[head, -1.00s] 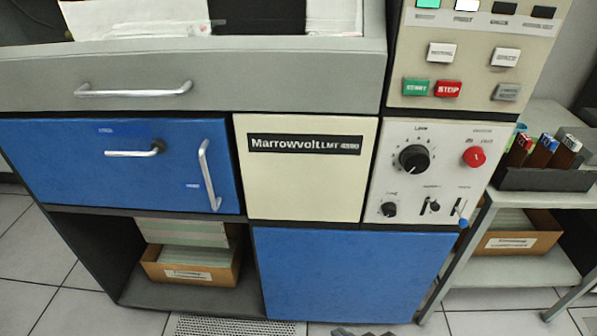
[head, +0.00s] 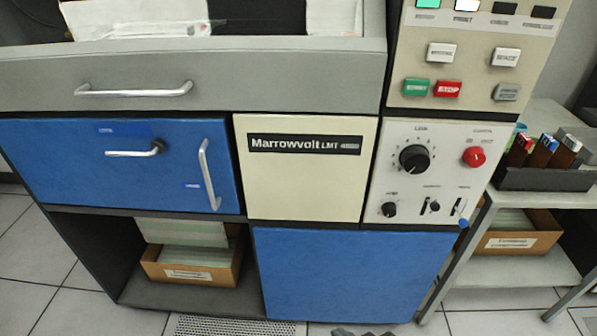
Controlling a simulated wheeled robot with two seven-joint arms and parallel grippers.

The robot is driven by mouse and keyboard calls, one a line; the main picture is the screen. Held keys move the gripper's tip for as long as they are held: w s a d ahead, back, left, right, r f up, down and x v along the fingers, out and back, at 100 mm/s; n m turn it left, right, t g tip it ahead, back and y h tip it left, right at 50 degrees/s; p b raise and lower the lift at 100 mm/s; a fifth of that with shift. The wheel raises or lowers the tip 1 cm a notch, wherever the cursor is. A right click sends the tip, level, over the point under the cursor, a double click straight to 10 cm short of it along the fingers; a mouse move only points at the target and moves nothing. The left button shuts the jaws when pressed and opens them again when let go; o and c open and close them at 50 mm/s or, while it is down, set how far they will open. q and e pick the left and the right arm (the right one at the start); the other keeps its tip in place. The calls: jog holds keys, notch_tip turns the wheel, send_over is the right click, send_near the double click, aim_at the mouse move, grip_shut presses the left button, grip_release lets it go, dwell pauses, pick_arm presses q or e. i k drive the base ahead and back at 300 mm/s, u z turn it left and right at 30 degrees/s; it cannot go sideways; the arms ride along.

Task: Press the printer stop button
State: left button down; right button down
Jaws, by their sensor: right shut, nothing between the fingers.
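The red STOP button (head: 447,88) sits on the beige upper control panel (head: 475,60) of the machine, at the upper right. The green START button (head: 416,87) is directly to its left. Only a small dark bit of my right gripper (head: 363,333) shows at the bottom edge, far below the button and apart from it. It is shut and empty. My left gripper is not in view.
Other buttons sit above and right of STOP. A lower white panel holds a black knob (head: 414,158) and a round red button (head: 473,157). A grey drawer handle (head: 133,90) sticks out left. A shelf cart (head: 525,270) stands at the right.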

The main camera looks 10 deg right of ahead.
aim_at(443, 88)
jog(key=z, duration=1.25)
